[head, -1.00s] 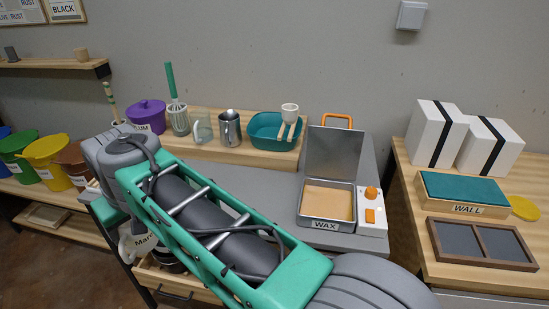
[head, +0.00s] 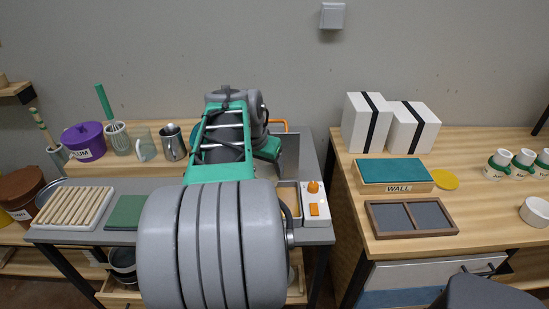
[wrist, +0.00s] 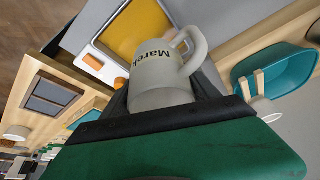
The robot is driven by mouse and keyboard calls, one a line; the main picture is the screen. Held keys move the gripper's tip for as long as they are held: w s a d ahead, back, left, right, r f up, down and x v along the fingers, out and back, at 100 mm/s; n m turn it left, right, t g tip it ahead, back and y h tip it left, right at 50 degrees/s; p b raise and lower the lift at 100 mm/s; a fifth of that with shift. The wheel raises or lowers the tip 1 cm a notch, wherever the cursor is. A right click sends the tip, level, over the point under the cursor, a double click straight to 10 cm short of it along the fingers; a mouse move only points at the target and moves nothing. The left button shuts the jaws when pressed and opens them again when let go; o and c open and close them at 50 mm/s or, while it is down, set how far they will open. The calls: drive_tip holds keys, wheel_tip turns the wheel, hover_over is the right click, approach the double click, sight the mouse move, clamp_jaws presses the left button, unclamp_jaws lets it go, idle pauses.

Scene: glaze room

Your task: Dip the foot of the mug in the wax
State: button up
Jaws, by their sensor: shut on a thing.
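The pale grey mug (wrist: 160,75), lettered "Marek", shows in the wrist view with its handle at the upper right. My gripper (wrist: 165,97) is shut on it, with dark fingers against its sides. The wax pan (wrist: 138,30) with its yellow-orange wax appears beyond the mug; the mug overlaps its near part, and I cannot tell the height between them. In the head view my arm hides the mug, the gripper and most of the wax pan (head: 289,201). The pan's raised lid (head: 291,155) shows behind the arm.
The wax heater's control panel (head: 315,207) with orange controls sits right of the pan. A teal basin (wrist: 270,75) is close by in the wrist view. A steel pitcher (head: 173,142) stands left of my arm. The right table holds the WALL block (head: 396,173) and dark tray (head: 411,217).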

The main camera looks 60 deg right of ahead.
drive_tip(key=shift+s+d+m, duration=0.2)
drive_tip(key=shift+s+d, duration=0.15)
drive_tip(key=shift+s, duration=0.3)
drive_tip(key=shift+s+d+m, duration=0.2)
drive_tip(key=shift+s+d, duration=0.1)
drive_tip(key=shift+s, duration=0.3)
wheel_tip(320, 180, down, 8)
drive_tip(key=b, duration=0.6)
drive_tip(key=shift+f+b, duration=0.65)
drive_tip(key=shift+f, duration=0.35)
idle(0.6)
drive_tip(key=shift+r, duration=0.1)
drive_tip(key=shift+r+p, duration=1.05)
drive_tip(key=shift+r, duration=0.45)
wheel_tip(320, 180, up, 7)
drive_tip(key=p, duration=0.5)
drive_tip(key=shift+r, duration=0.1)
drive_tip(key=shift+w, duration=0.1)
